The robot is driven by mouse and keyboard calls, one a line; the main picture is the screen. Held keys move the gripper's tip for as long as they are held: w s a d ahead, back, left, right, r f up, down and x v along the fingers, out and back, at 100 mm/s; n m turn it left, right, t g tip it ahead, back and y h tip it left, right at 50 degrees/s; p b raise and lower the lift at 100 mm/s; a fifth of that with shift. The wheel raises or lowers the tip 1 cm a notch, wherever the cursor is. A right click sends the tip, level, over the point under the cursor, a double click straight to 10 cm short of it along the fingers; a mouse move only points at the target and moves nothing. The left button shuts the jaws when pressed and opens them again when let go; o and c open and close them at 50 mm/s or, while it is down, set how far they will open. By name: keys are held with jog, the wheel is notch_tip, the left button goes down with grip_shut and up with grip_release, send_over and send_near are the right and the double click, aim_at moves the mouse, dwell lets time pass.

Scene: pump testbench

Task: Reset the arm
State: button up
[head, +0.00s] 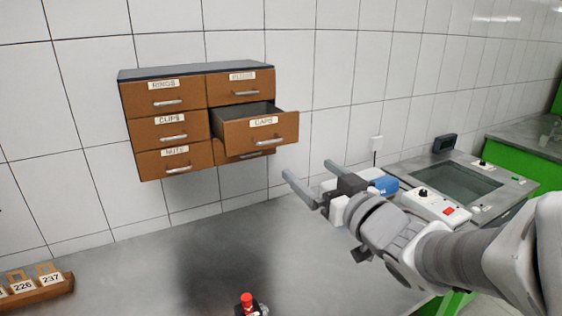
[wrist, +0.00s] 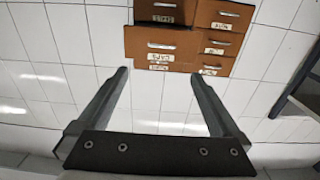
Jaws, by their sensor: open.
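My gripper (head: 308,178) is open and empty in the head view, with its two fingers spread and pointing up and to the left. It is above the grey table, to the right of and lower than the drawer cabinet. In the wrist view my gripper (wrist: 160,80) also shows open, with nothing between the fingers and the wall and drawers beyond them. My arm reaches in from the right.
A brown drawer cabinet (head: 165,128) hangs on the tiled wall; its CAPS drawer (head: 262,131) stands pulled out. A red-topped part (head: 247,300) is at the table's front. A wooden rack with number tags (head: 38,290) is at left. A panel with buttons (head: 434,205) lies behind my arm.

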dwell(0.4)
jog(key=s+d+f+m+g+h, duration=0.4)
jog(key=s+d+m+h, duration=0.15)
jog(key=d+h, duration=0.35)
jog(key=s+a+f+g, duration=0.1)
jog(key=s+f+g, duration=0.1)
jog(key=s, duration=0.5)
jog(key=s+a+f+g+y, duration=0.1)
jog(key=s+f+g, duration=0.2)
jog(key=s, duration=0.4)
jog(key=shift+s+a+g, duration=0.15)
jog(key=shift+a+g, duration=0.05)
jog(key=shift+g, duration=0.7)
